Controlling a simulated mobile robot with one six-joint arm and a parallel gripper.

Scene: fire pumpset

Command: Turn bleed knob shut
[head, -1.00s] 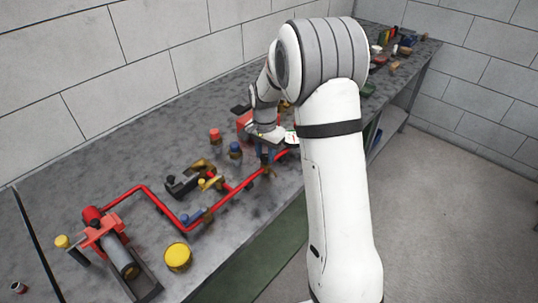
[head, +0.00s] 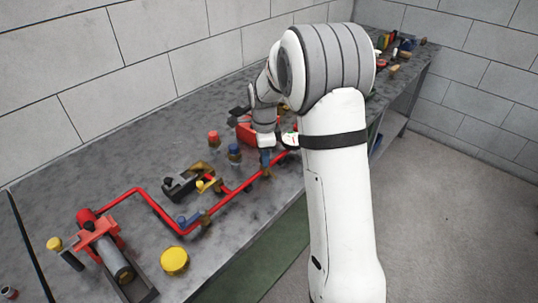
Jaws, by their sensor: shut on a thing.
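The red pipe (head: 150,203) runs along the bench from the red pump (head: 98,232) at lower left to a dark blue and brass fitting (head: 266,160) near the bench's middle. My gripper (head: 267,149) is low over this fitting, at the end of my bent arm. It is shut on a small part there, apparently the bleed knob. The knob itself and most of the fingers are too small and too covered to make out, so the knob's angle cannot be told.
A red-capped post (head: 213,138) and a blue-capped post (head: 234,153) stand close to the left of my gripper. A black vise-like block (head: 182,184) and a yellow cap (head: 174,261) are nearer. Several loose items lie at the far end, before a block wall.

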